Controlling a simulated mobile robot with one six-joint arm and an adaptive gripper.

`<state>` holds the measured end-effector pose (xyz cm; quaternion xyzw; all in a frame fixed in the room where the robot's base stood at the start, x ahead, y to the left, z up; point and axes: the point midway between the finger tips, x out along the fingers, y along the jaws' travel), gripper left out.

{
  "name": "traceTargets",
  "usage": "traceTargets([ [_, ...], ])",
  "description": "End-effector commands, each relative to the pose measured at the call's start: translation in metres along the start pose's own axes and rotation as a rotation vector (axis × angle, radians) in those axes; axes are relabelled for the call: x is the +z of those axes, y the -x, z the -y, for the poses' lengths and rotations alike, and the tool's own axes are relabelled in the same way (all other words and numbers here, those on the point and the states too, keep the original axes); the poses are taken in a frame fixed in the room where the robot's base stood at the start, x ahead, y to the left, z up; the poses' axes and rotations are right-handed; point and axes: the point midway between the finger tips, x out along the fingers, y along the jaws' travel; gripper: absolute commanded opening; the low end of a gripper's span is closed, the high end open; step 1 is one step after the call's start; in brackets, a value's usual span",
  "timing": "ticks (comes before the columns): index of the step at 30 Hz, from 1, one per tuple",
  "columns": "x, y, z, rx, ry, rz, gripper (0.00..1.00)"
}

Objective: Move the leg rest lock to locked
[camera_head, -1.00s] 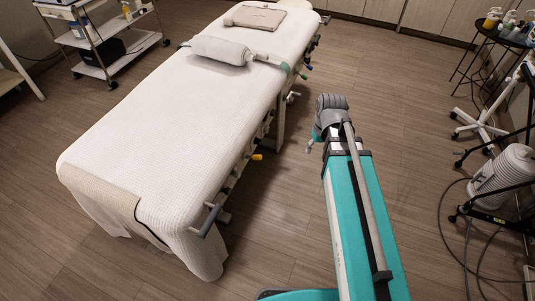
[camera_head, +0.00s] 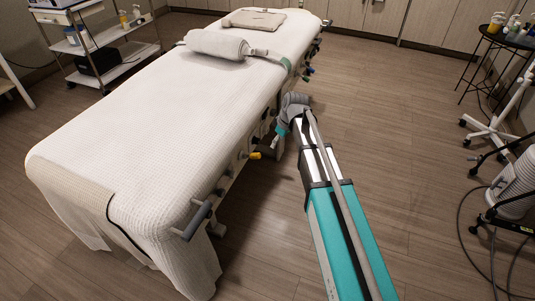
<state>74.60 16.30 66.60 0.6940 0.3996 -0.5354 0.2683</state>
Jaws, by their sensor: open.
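The treatment bed (camera_head: 130,140) stands at the left, with several small levers and knobs along its right side. A yellow-tipped lever (camera_head: 255,155) sticks out at mid-length, and a grey bar handle (camera_head: 198,219) sits near the foot-end corner. I cannot tell which of these is the leg rest lock or how it is set. My gripper (camera_head: 269,150) is small and dark in the head view, at the bed's side close to the yellow-tipped lever. It is open, and nothing shows in it. I cannot tell whether it touches the lever.
A rolled towel (camera_head: 220,44) and a folded towel (camera_head: 255,19) lie on the bed. A trolley (camera_head: 105,50) stands at the back left. A black side table (camera_head: 505,42) and a machine with loose cables (camera_head: 515,190) are at the right.

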Motion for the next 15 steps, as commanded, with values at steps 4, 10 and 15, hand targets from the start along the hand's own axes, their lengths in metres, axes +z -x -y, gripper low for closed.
traceTargets([
  [4,-0.020,-0.042,-0.010,-0.009,0.101,-0.030,0.69],
  [10,-0.038,-0.065,-0.014,-0.016,0.193,-0.057,0.69],
  [15,-0.044,-0.071,-0.014,-0.017,0.224,-0.066,0.69],
])
